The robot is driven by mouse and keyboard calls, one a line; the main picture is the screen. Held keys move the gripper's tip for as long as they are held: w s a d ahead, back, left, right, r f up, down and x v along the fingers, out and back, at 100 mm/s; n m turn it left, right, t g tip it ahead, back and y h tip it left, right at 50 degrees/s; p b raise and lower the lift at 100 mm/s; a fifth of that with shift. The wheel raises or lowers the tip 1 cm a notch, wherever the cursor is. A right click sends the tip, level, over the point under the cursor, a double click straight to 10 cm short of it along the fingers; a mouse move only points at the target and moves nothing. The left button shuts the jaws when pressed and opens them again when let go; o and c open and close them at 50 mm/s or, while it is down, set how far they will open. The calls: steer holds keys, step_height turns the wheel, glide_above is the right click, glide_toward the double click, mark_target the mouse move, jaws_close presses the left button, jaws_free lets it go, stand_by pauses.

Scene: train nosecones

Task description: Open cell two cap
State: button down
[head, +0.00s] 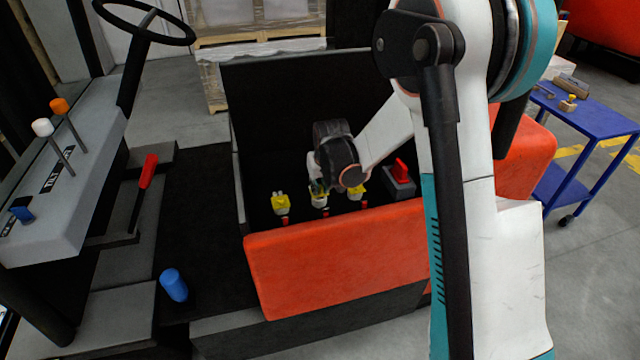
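Several small pale cells with yellow caps stand in a row inside the black compartment of the red vehicle. The left cap (281,203) stands clear of my arm. The middle cap (319,199) is directly below my gripper (318,184) and partly hidden by it. The right cap (357,193) is just right of the wrist and partly covered by it. My gripper points down at the middle cap; the fingers are too small and dark to tell open from shut, or whether they touch the cap. Small red parts show in front of the cells.
The red front wall (335,255) and tall black lid (275,110) bound the compartment. A grey block with a red switch (400,175) stands at its right. A steering wheel (145,25), levers and a blue cylinder (173,285) are left. A blue cart (590,120) stands right.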

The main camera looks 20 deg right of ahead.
steer(key=shift+w+r+g+p, duration=0.35)
steer(key=shift+w+g+p, duration=0.15)
steer(key=shift+g, duration=0.1)
steer(key=shift+w+r+g+p, duration=0.2)
steer(key=shift+w+g+p, duration=0.45)
steer(key=shift+g, duration=0.95)
steer(key=shift+w, duration=0.15)
steer(key=c, duration=1.5)
jaws_free()
steer(key=shift+o, duration=0.2)
steer(key=shift+f, duration=0.1)
